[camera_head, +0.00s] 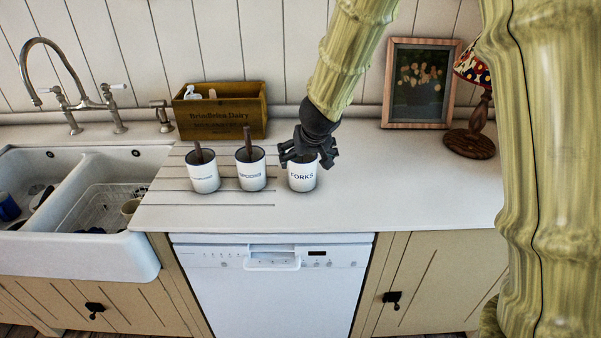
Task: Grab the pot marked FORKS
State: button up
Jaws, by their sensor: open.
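The pot marked FORKS (302,180) is a white cylinder with dark lettering. It stands upright on the white counter, the rightmost of three similar pots. My gripper (308,160) is dark grey and comes down from above, with its fingers spread open at the pot's rim. It hides the pot's top and whatever is inside. I cannot tell whether the fingers touch the rim.
The pot marked SPOONS (252,177) and another white pot (204,179) stand to the left, each with a brown handle sticking up. A wooden crate (222,126) is behind them. A framed picture (419,112) and a lamp (470,143) stand right. The counter (415,190) between is clear.

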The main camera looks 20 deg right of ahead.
jog(key=shift+x, duration=3.5)
jog(key=shift+r, duration=0.1)
jog(key=c, duration=1.4)
jog(key=shift+o, duration=0.2)
jog(key=shift+w+r, duration=0.1)
jog(key=shift+r, duration=0.05)
